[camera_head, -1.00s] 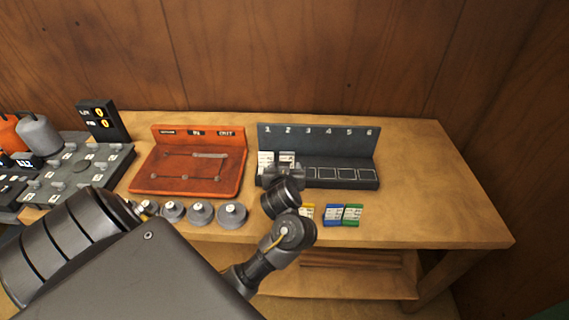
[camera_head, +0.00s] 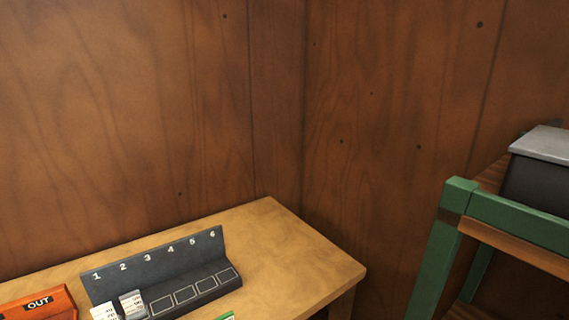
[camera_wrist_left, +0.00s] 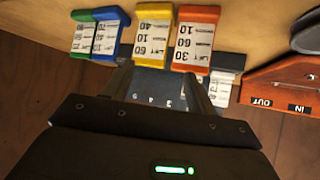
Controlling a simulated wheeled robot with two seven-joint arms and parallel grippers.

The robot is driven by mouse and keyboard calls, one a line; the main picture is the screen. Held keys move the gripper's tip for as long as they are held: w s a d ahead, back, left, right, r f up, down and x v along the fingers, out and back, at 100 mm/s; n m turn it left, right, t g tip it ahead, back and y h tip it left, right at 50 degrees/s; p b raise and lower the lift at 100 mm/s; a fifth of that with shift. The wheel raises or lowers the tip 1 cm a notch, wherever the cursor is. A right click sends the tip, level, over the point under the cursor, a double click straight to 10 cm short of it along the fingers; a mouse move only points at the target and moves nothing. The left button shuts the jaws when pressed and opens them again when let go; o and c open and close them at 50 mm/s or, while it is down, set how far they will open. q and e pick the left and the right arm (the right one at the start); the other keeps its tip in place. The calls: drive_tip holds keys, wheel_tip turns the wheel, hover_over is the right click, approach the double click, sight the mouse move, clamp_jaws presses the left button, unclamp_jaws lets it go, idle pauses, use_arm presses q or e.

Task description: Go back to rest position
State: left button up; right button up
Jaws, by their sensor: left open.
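My left gripper (camera_wrist_left: 158,74) is open and empty in the left wrist view. Between its fingers part of the dark numbered rack (camera_wrist_left: 150,88) shows upside down. Beyond the fingertips are a green card (camera_wrist_left: 82,36), a blue card (camera_wrist_left: 106,38), a yellow card (camera_wrist_left: 155,32) and an orange card (camera_wrist_left: 194,36), apart from the gripper. The head view shows neither gripper. There the rack (camera_head: 165,262), numbered 1 to 6, has white cards at slot 1 (camera_head: 104,312) and slot 2 (camera_head: 132,304).
The wooden table (camera_head: 285,255) is bare right of the rack. An orange-red board (camera_head: 40,303) marked OUT is left of it. A green-framed stand (camera_head: 452,220) holding a dark box with a grey lid (camera_head: 540,170) is at right. Wood-panelled walls (camera_head: 250,90) meet behind the table.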

use_arm(q)
drive_tip(key=s+d+f+m+g+h, duration=0.1)
drive_tip(key=s+d+f+m+g, duration=0.2)
drive_tip(key=s, duration=0.7)
drive_tip(key=s+d+f+m+g+h, duration=0.1)
drive_tip(key=s+d+f+m+g, duration=0.25)
drive_tip(key=s, duration=0.65)
wheel_tip(320, 180, down, 32)
drive_tip(key=s+n+g+b, duration=0.2)
drive_tip(key=b, duration=0.2)
drive_tip(key=s+a+f+b, duration=0.3)
drive_tip(key=s+f, duration=1.3)
drive_tip(key=f, duration=0.1)
drive_tip(key=shift+g, duration=0.35)
